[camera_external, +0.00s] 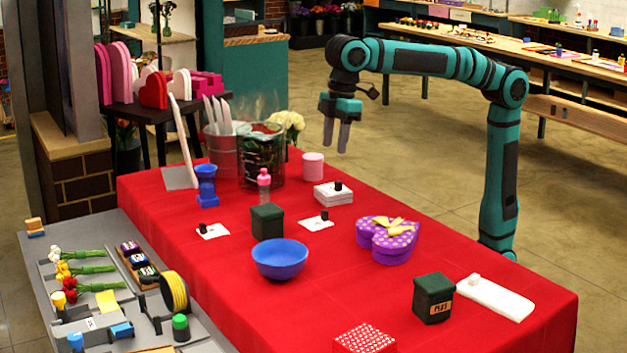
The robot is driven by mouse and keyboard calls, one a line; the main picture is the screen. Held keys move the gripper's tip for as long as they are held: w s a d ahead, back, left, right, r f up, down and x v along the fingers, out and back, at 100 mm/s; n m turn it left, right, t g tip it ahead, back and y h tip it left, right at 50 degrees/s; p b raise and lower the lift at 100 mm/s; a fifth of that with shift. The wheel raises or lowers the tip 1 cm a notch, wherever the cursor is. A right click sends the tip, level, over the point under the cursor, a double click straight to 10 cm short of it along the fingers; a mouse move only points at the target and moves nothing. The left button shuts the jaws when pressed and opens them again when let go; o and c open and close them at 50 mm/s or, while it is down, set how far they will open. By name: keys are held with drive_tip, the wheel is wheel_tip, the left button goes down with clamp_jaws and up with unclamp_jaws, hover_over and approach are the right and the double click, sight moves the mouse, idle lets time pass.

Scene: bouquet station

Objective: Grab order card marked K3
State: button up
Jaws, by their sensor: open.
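A small white card (200,235) with a black item on it lies flat on the red table, left of the dark green box. A second white card (309,225) with a black item on it lies right of that box. No K3 mark is readable on either, so I cannot tell which card is K3. My gripper (336,144) is open and empty, pointing down above the back part of the red table, apart from everything.
On the red table (330,295) are a dark green box (267,222), a blue bowl (280,262), a pink bottle (264,185), a white box (327,197), a purple heart box (384,246), and a green "PLUS" box (433,298). A glass vase (262,160) stands behind. The front right is partly clear.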

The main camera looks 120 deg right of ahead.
drive_tip(key=shift+w+g, duration=0.8)
drive_tip(key=shift+w, duration=0.35)
hover_over(325, 210)
drive_tip(key=f, duration=1.2)
drive_tip(key=shift+w+a+f, duration=0.15)
drive_tip(key=shift+w+a, duration=0.1)
drive_tip(key=shift+a, duration=0.05)
drive_tip(key=shift+s+d+f, duration=0.1)
drive_tip(key=shift+s+f, duration=0.05)
drive_tip(key=shift+f, duration=1.25)
drive_tip(key=shift+s+d+f, duration=0.1)
drive_tip(key=shift+f, duration=1.25)
clamp_jaws()
